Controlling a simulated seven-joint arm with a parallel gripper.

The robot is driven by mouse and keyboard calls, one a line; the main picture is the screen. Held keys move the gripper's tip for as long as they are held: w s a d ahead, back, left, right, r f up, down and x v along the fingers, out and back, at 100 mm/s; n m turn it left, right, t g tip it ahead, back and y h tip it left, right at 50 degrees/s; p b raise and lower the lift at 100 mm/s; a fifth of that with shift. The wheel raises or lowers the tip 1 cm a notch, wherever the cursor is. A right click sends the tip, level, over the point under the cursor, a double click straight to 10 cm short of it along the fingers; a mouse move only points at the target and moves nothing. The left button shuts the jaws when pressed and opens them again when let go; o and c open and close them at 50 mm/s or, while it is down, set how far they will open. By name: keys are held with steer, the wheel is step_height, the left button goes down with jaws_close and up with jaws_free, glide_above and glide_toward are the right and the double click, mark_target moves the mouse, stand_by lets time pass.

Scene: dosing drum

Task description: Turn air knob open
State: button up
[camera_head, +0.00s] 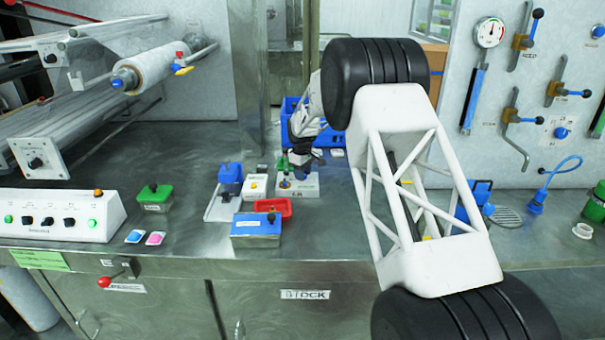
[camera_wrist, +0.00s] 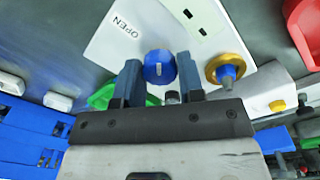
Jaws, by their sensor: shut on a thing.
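A white panel box (camera_wrist: 112,47) with an "OPEN" label fills the upper middle of the wrist view; in the head view the box (camera_head: 308,187) stands on the steel bench. It carries a round blue knob (camera_wrist: 159,66) with a pale mark and, to its right, a yellow-collared knob (camera_wrist: 229,70). I cannot read an air label on either. My gripper (camera_wrist: 159,74) is shut on the blue knob, one dark finger on each side of it. In the head view my gripper (camera_head: 301,167) comes down over the box from behind and hides the blue knob.
A red tray (camera_head: 279,207) and a blue-topped box (camera_head: 256,230) stand in front of the panel box. A blue crate (camera_head: 291,107) is behind it. A blue-topped device (camera_head: 230,178) stands to the left. Bench space right of the box is fairly clear.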

steer(key=n, duration=0.4)
steer(key=shift+n, duration=2.2)
steer(key=o, duration=0.9)
steer(key=shift+r, duration=0.15)
steer(key=shift+s+r, duration=0.1)
steer(key=shift+r, duration=3.65)
steer(key=shift+d+r, duration=0.1)
